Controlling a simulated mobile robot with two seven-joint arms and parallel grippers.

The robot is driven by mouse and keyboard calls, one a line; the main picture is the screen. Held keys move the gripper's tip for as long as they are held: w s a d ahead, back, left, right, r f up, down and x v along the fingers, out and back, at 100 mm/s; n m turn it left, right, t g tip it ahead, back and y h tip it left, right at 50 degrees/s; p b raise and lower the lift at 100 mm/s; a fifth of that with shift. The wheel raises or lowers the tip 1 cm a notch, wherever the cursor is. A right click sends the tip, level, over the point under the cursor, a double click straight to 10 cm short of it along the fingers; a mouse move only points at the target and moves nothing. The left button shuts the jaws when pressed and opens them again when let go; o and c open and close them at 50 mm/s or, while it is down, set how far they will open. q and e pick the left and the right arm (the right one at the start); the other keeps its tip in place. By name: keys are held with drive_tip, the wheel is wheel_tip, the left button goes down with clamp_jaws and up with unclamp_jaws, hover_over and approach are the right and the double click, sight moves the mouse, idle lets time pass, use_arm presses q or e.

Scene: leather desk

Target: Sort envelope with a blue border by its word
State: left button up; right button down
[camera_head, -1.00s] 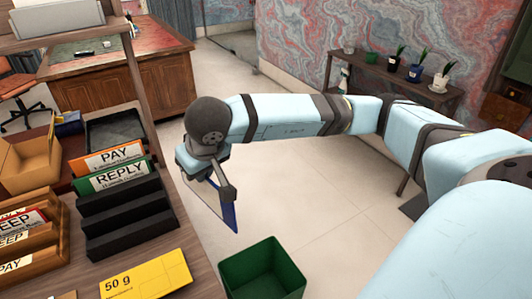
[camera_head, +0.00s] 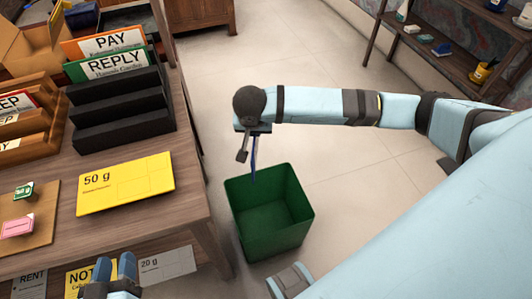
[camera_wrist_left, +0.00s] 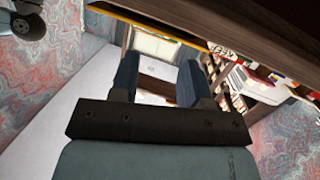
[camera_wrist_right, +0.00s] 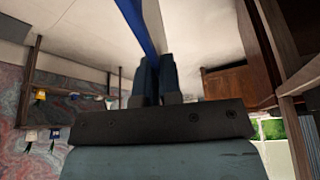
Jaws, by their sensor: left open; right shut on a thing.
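The envelope with a blue border (camera_head: 253,158) is held nearly edge-on by my right gripper (camera_head: 256,133). It hangs at the rear rim of a green bin (camera_head: 265,217) on the floor; the frames do not settle whether it touches. Its word cannot be read. In the right wrist view my right gripper (camera_wrist_right: 152,62) is shut on the envelope, which shows as a blue strip (camera_wrist_right: 137,22). My left gripper (camera_head: 121,268) is open and empty at the desk's front edge; its spread fingers also show in the left wrist view (camera_wrist_left: 156,76).
A black stepped rack (camera_head: 122,122) on the desk holds PAY (camera_head: 105,42) and REPLY (camera_head: 108,66) envelopes. A wooden rack (camera_head: 30,125) stands left of it. A yellow 50 g sheet (camera_head: 128,184) lies in front. Cards, including NOT (camera_head: 82,278), sit lower down. The floor around the bin is clear.

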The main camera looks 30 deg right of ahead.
use_arm(q)
drive_tip(key=d+h+b, duration=0.1)
drive_tip(key=b, duration=0.3)
drive_tip(key=d+f+b, duration=0.1)
drive_tip(key=b, duration=0.3)
drive_tip(key=h+b, duration=0.1)
drive_tip(key=b, duration=0.2)
drive_tip(key=shift+s+d+f+m+t+h+b, duration=0.25)
drive_tip(key=shift+d+f+m+t+h+b, duration=0.05)
drive_tip(key=shift+d+f+m+t+b, duration=0.1)
use_arm(e)
drive_tip(key=s+d+f+m, duration=0.1)
drive_tip(key=s+f+m, duration=0.1)
drive_tip(key=f, duration=1.2)
drive_tip(key=s+d+f+m+g+h, duration=0.1)
drive_tip(key=s+d+f+m, duration=0.1)
drive_tip(key=f, duration=1.2)
drive_tip(key=shift+d+f, duration=0.2)
drive_tip(key=shift+f, duration=0.05)
use_arm(q)
drive_tip(key=shift+r, duration=0.1)
use_arm(e)
drive_tip(key=c, duration=1.2)
unclamp_jaws()
